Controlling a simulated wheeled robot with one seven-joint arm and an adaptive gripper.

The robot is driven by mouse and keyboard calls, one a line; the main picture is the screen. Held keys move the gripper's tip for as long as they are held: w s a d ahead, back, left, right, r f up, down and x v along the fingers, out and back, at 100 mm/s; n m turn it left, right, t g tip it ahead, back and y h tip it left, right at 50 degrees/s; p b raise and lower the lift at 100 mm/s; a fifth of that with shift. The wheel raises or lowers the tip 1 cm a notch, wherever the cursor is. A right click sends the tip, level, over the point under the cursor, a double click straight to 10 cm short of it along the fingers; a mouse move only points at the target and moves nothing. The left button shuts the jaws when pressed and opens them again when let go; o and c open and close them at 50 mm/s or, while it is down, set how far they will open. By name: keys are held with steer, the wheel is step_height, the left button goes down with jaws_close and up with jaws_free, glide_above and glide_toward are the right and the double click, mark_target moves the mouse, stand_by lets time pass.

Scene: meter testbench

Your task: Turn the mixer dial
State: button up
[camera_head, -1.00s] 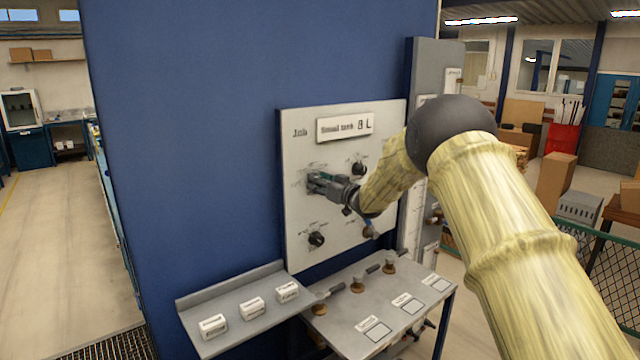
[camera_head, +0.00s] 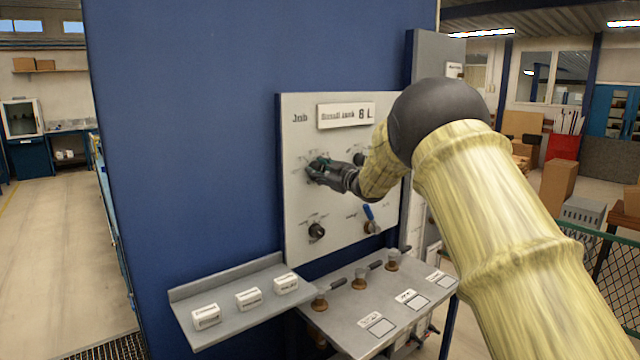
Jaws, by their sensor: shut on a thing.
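A light grey panel (camera_head: 345,205) on the blue wall carries dials and a "Small tank 8 L" job card (camera_head: 346,115). My gripper (camera_head: 314,169) is at the panel's upper-left dial position and is shut on the dial there. The gripper hides nearly all of that dial, so its pointer cannot be read. A black dial (camera_head: 317,230) shows at the lower left of the panel. Another dial (camera_head: 359,159) at the upper right is partly covered by my arm. The labels are too small to tell which is the mixer dial.
A blue-handled valve (camera_head: 370,214) is at the panel's lower right. Below, a grey shelf (camera_head: 230,297) holds three white labelled blocks, and a grey bench (camera_head: 345,335) has three brass-based valves (camera_head: 360,278). My arm crosses the right side. Open floor lies left.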

steer(key=n+b, duration=0.4)
steer(key=b, duration=0.1)
steer(key=shift+f+n, duration=0.15)
steer(key=shift+n, duration=0.25)
stand_by(0.3)
steer(key=o, duration=1)
steer(key=shift+s, duration=0.1)
steer(key=v, duration=1.2)
